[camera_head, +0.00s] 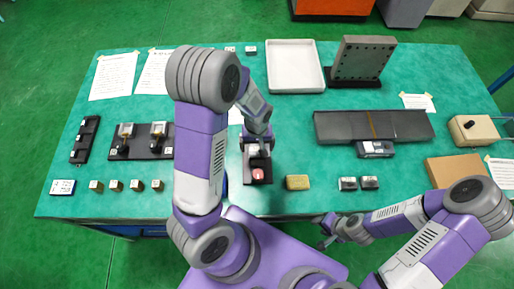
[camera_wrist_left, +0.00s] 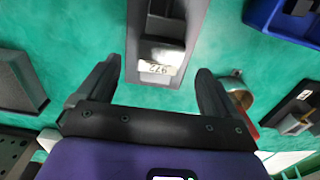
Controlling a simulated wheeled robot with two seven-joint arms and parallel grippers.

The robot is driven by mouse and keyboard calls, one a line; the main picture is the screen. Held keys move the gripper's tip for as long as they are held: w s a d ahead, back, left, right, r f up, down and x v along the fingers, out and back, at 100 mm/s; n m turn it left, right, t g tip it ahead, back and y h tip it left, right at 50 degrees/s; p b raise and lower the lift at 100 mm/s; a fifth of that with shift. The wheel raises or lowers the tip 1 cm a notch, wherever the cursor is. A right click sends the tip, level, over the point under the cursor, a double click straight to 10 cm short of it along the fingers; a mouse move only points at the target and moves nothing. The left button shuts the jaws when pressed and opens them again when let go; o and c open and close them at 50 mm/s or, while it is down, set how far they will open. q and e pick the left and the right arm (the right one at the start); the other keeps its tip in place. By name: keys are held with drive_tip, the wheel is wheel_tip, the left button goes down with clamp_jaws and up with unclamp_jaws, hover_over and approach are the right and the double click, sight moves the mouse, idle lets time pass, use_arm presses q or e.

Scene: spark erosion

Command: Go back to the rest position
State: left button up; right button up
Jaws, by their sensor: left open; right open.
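My left gripper (camera_head: 257,148) is over the near middle of the green table, above a small dark holder (camera_head: 258,183) with a red round piece (camera_head: 258,174) in it. In the left wrist view its two fingers (camera_wrist_left: 153,88) are spread with nothing held between them. My right gripper (camera_head: 323,232) is open and empty, low at the table's near edge. My left upper arm hides part of the table's middle left.
A white tray (camera_head: 295,66) and a grey upright plate (camera_head: 362,58) stand at the back. A dark rail (camera_head: 340,126) lies to the right. A yellow sponge-like block (camera_head: 297,182) lies right of the holder. Several small cubes line the near left edge.

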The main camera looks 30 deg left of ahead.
use_arm(q)
drive_tip(key=shift+r, duration=1.9)
drive_tip(key=shift+r+p, duration=0.1)
drive_tip(key=shift+p, duration=0.25)
